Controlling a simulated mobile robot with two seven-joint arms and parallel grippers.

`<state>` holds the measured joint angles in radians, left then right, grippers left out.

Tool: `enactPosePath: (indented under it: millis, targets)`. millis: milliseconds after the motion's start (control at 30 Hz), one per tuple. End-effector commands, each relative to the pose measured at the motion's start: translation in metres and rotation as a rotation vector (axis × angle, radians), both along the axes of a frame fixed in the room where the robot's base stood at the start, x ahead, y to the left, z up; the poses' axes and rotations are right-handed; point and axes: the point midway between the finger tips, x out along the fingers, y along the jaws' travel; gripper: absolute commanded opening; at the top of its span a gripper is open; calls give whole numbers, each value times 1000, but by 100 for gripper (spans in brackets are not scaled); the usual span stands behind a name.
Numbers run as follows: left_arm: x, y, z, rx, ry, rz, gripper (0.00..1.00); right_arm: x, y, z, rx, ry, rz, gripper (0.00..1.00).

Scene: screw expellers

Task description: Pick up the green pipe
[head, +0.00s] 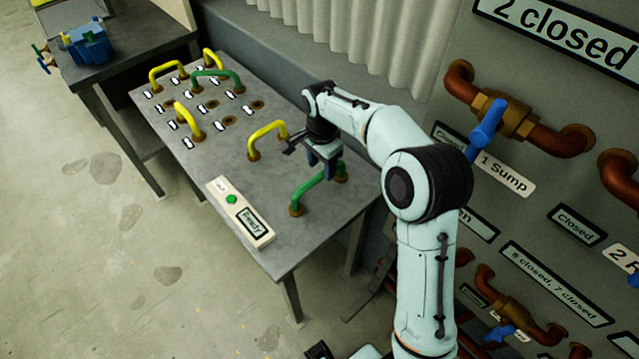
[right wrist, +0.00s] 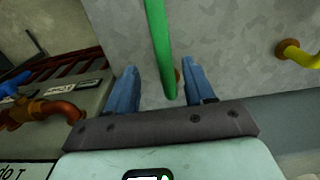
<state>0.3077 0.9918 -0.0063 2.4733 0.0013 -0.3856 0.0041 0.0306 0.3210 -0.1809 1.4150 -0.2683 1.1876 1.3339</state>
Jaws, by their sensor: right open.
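A green pipe (head: 308,188), a bent handle shape, stands on the near right part of the grey table (head: 205,255). My right gripper (head: 325,160) is over its upper part, jaws pointing down and partly hiding it. In the right wrist view the green pipe (right wrist: 160,45) runs between the two blue fingers of the open right gripper (right wrist: 163,88), with gaps at both sides. A second green pipe (head: 217,74) stands at the table's far end. My left gripper is not in view.
Yellow pipes stand on the table, one (head: 267,132) close to the left of my right gripper. A panel with a green button (head: 231,199) lies at the near edge. A wall with brown pipes (head: 550,140) and blue valve handles (head: 487,128) is at the right.

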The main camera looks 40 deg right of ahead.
Motion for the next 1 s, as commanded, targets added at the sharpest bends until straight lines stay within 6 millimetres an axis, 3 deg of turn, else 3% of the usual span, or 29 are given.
enactPosePath:
  millis: [267,533,833,867,1000]
  targets:
    - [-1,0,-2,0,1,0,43,1,1,-23,1,2,1,53]
    - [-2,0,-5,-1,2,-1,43,4,3,-61,0,1,0,53]
    - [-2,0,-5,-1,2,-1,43,4,3,-67,-1,-2,0,53]
    - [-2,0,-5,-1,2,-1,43,4,3,-67,0,-2,0,50]
    - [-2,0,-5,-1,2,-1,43,4,3,-66,0,-2,0,4]
